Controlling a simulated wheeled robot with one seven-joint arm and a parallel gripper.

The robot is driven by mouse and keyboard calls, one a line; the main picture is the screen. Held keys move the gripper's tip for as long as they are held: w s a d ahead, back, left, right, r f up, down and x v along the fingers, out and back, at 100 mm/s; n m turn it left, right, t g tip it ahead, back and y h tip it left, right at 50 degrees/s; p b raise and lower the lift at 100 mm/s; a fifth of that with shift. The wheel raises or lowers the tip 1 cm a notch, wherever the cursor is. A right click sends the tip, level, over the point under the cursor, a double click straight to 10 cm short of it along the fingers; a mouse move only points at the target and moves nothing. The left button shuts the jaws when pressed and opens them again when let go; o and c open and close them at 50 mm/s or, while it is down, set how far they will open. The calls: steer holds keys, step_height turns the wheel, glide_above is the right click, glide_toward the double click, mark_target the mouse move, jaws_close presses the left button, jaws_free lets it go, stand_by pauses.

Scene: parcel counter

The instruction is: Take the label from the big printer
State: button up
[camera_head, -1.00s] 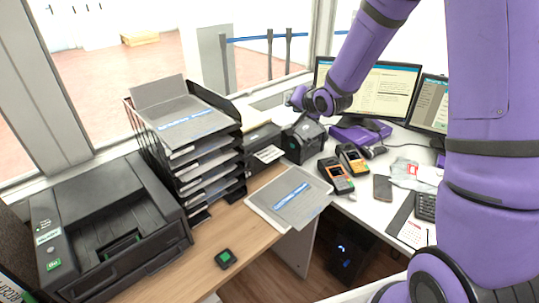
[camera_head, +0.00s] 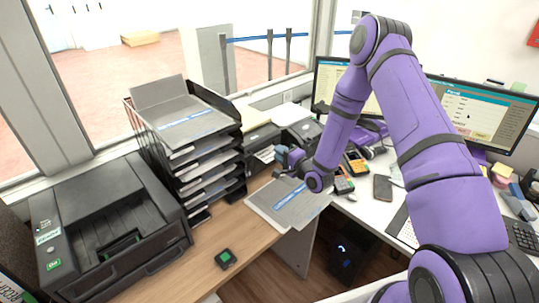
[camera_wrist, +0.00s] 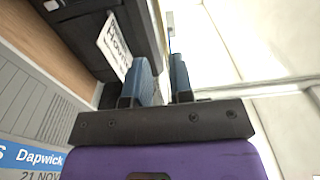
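A wide black label printer (camera_head: 262,138) stands between the paper trays and a smaller black printer (camera_head: 304,131). A white label with bold dark print (camera_wrist: 115,46) sticks out of its front; it also shows in the head view (camera_head: 264,154), partly beside my gripper. My gripper (camera_head: 281,160) is in front of the wide printer, over the back of the newspaper. In the wrist view its two blue fingers (camera_wrist: 162,72) stand apart with nothing between them. The label lies just left of the left finger; I cannot tell if they touch.
A large black document printer (camera_head: 110,235) and a stack of paper trays (camera_head: 205,165) stand at left. A folded newspaper (camera_head: 262,212) lies below my gripper. Card terminals (camera_head: 356,160), a phone (camera_head: 382,188) and monitors are at right. The wooden counter front (camera_head: 235,235) is mostly clear.

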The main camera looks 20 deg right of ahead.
steer(key=w+a+f, duration=0.2)
steer(key=w+f, duration=0.2)
steer(key=f, duration=0.3)
steer(key=shift+w, duration=0.25)
stand_by(0.5)
steer(key=shift+r, duration=0.1)
steer(key=shift+c, duration=0.2)
jaws_close()
